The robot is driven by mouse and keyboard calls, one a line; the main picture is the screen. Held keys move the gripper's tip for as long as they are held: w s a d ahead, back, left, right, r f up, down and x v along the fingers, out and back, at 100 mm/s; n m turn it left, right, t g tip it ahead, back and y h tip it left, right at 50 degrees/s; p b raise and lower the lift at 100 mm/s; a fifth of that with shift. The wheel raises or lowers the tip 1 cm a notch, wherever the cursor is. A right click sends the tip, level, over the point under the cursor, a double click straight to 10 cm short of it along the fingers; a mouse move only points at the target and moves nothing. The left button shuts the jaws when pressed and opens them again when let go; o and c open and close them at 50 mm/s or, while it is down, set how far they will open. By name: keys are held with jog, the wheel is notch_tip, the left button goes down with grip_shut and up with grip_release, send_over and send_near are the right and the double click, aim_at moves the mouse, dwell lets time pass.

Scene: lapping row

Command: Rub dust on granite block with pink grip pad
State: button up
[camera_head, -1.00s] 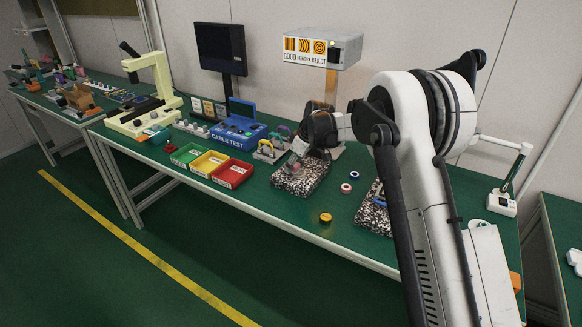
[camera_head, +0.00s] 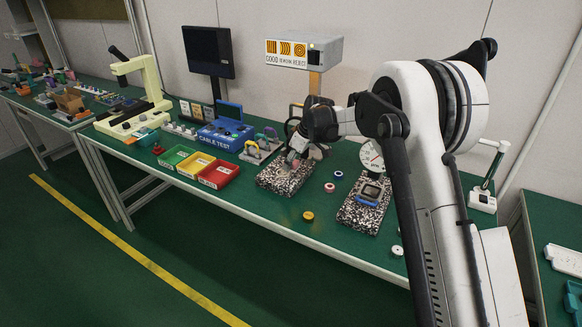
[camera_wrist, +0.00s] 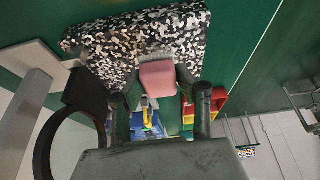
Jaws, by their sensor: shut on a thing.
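My gripper (camera_wrist: 157,88) is shut on the pink grip pad (camera_wrist: 157,78), which sits between its fingers in the wrist view. In the head view my gripper (camera_head: 294,157) is low over the back part of the speckled black-and-white granite block (camera_head: 284,180). The block also fills the upper middle of the wrist view (camera_wrist: 140,35). The pad overlaps the block's near edge in the wrist view; I cannot tell whether it touches the surface. I cannot make out the dust against the speckle.
A second granite block (camera_head: 350,217) to the right carries a gauge with a screen (camera_head: 371,191). Small rings, yellow (camera_head: 308,216), red (camera_head: 329,187) and blue (camera_head: 338,175), lie between. Green, yellow and red bins (camera_head: 219,173) and the blue cable tester (camera_head: 221,132) stand left.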

jog(key=shift+r+p, duration=0.75)
jog(key=shift+r, duration=1.45)
